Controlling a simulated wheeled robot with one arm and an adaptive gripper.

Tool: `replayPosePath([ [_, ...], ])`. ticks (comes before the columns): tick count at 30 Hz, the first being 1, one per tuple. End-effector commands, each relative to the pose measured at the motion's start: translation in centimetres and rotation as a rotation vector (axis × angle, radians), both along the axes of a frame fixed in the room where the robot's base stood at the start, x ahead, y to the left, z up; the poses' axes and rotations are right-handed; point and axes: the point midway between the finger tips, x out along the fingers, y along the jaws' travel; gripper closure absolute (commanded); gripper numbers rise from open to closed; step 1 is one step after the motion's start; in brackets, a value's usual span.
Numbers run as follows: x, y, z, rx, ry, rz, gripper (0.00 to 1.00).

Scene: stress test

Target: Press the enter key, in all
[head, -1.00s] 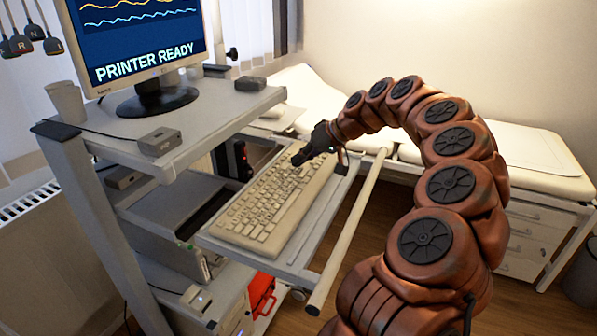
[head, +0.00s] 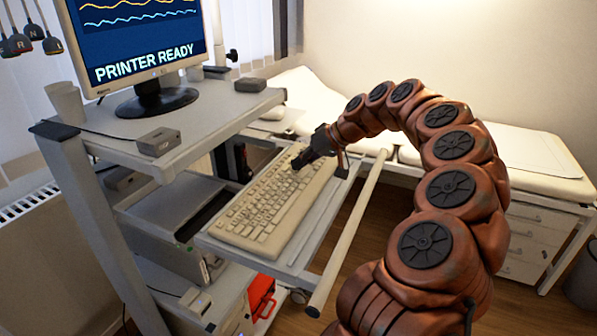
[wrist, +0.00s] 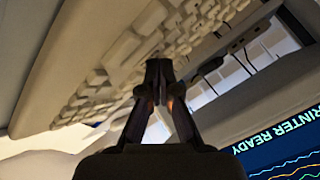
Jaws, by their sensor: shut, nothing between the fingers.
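A beige keyboard (head: 272,205) lies on the pull-out shelf of the cart. My gripper (head: 297,165) is shut and empty, its tip over the far part of the keys. In the wrist view my gripper (wrist: 159,66) has its two fingertips together, close to the keyboard (wrist: 115,55). I cannot tell whether the tips touch a key. The enter key cannot be made out. The monitor (head: 140,45) on the cart's top reads "PRINTER READY", and part of that screen (wrist: 280,150) shows in the wrist view.
The cart's top shelf (head: 215,112) overhangs left of the keyboard and carries a small grey box (head: 158,142) and a cup (head: 66,103). A pale rail (head: 345,235) runs along the right side. A white examination couch (head: 520,150) stands behind my arm.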

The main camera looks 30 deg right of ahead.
Motion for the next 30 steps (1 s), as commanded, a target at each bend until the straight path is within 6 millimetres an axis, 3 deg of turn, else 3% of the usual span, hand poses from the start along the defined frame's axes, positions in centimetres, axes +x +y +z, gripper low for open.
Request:
replayPosePath([
  [18, 0.0, 0.0, -0.3, 0.000, 0.000, 0.000, 1.00],
  [30, 0.0, 0.0, 1.2, -0.001, -0.001, -0.001, 1.00],
])
